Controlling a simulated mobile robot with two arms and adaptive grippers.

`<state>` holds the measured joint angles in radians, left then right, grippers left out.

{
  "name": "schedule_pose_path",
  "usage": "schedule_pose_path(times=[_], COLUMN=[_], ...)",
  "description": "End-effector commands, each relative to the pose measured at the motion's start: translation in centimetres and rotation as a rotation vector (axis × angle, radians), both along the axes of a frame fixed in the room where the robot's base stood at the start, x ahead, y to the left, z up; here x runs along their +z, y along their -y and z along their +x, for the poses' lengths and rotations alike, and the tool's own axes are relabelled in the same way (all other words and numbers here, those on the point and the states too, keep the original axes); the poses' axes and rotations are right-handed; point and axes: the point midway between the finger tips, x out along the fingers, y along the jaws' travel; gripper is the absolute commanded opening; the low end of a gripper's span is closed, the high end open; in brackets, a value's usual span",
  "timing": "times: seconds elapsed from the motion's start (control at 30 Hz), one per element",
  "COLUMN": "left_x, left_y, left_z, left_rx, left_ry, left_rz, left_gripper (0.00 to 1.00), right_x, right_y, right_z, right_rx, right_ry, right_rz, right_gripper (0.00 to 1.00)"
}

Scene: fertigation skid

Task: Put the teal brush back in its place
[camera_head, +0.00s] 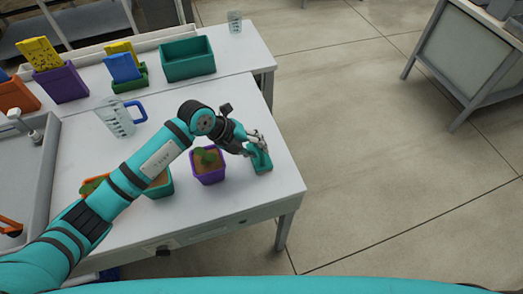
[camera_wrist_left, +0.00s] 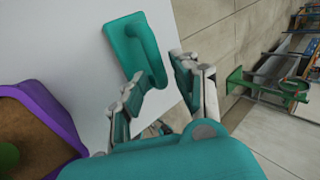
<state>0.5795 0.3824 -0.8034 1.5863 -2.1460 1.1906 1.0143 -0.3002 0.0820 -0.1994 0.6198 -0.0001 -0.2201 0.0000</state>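The teal brush (camera_head: 262,161) lies on the white table near its right end. In the left wrist view the brush (camera_wrist_left: 128,42) shows a flat block and a curved handle. My left gripper (camera_head: 256,141) is just above the brush in the head view. In the left wrist view my left gripper (camera_wrist_left: 159,73) has its fingers apart, one on each side of the handle's near end. I cannot tell whether either finger touches the handle. My right gripper is in neither view.
A purple pot (camera_head: 208,176) with soil and a plant stands just left of the brush. A jug with a blue handle (camera_head: 117,117) and a teal bin (camera_head: 188,60) are farther back. Part of a teal pot (camera_head: 163,189) shows behind my left arm. Open floor lies to the right.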

Motion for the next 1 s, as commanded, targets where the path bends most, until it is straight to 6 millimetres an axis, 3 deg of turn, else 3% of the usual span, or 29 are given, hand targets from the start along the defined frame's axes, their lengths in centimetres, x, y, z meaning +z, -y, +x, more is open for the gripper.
schedule_pose_path(times=[0.2, 0.4, 1.0], left_x=[3.8, 6.0, 6.8], left_y=[-2.8, -4.3, -4.3], left_z=[-0.7, -1.2, -1.6], left_rx=[0.0, 0.0, -0.005], left_ry=[0.005, 0.004, 0.004], left_rz=[0.001, 0.0, -0.021], left_gripper=[0.29, 0.29, 0.29], right_x=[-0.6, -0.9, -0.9], right_y=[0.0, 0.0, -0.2], right_z=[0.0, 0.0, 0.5], right_rx=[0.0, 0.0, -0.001], right_ry=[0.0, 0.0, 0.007], right_rz=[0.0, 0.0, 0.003], right_gripper=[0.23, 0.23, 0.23])
